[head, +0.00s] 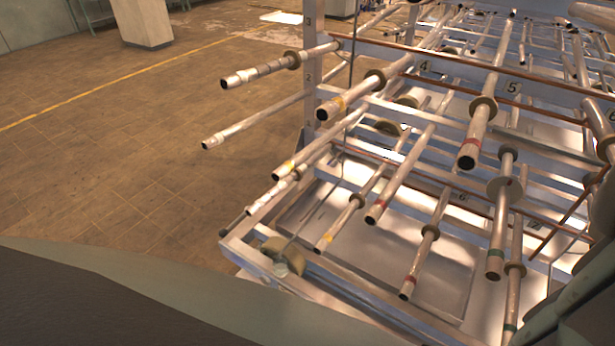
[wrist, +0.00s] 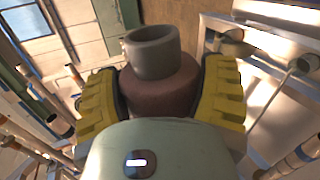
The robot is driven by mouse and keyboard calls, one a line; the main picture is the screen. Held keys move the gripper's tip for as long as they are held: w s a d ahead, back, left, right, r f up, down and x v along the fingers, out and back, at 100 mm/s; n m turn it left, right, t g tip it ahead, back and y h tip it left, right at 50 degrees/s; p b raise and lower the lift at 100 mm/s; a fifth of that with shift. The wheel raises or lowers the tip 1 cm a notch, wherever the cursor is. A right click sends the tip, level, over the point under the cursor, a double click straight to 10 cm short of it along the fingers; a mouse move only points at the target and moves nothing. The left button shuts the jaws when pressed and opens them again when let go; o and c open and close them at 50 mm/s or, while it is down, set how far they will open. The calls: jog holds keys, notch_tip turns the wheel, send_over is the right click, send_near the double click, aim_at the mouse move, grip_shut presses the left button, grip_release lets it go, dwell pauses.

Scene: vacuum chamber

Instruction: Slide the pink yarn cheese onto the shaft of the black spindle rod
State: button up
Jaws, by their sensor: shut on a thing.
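My gripper (wrist: 162,93) shows in the wrist view, its two yellow ridged fingers shut on the sides of a dull pinkish-brown round body, which I take to be the pink yarn cheese (wrist: 160,99). A grey hollow tube end (wrist: 152,58) sticks out of the top of it. The lower part of the cheese is hidden behind the gripper's body. In the head view the gripper and the cheese do not show clearly. No rod there is plainly black, so I cannot tell which one is the black spindle rod.
A metal rack (head: 360,112) fills the right of the head view, with many pale rods pointing toward me. Some rods carry red, yellow or green bands and round collars. Brown tiled floor (head: 120,130) is open at left.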

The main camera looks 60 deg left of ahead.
jog(key=shift+w, duration=0.1)
jog(key=shift+w+a+f+b, duration=0.1)
jog(key=shift+w+a+b, duration=0.35)
jog(key=shift+w, duration=0.3)
jog(key=shift+w+a+b, duration=0.2)
jog(key=shift+w+b, duration=0.3)
jog(key=shift+w, duration=0.25)
jog(key=shift+w+a+f+b, duration=0.1)
jog(key=shift+w+a+b, duration=0.35)
jog(key=shift+w, duration=0.4)
jog(key=shift+w+a+f+b, duration=0.1)
jog(key=shift+w+a+b, duration=0.2)
jog(key=shift+w+b, duration=0.35)
jog(key=shift+w+a+f+b, duration=0.1)
jog(key=shift+w+a+b, duration=0.2)
jog(key=shift+w, duration=0.5)
jog(key=shift+w+a+b, duration=0.3)
jog(key=shift+w+b, duration=0.2)
jog(key=shift+w, duration=0.35)
jog(key=shift+w+a+f+b, duration=0.1)
jog(key=shift+w+a+b, duration=0.2)
jog(key=shift+w+b, duration=0.35)
jog(key=shift+w+a+f+b, duration=0.1)
jog(key=shift+w+a+b, duration=0.25)
jog(key=shift+w, duration=0.45)
jog(key=shift+w+a+b, duration=0.3)
jog(key=shift+w+b, duration=0.15)
jog(key=shift+w, duration=0.4)
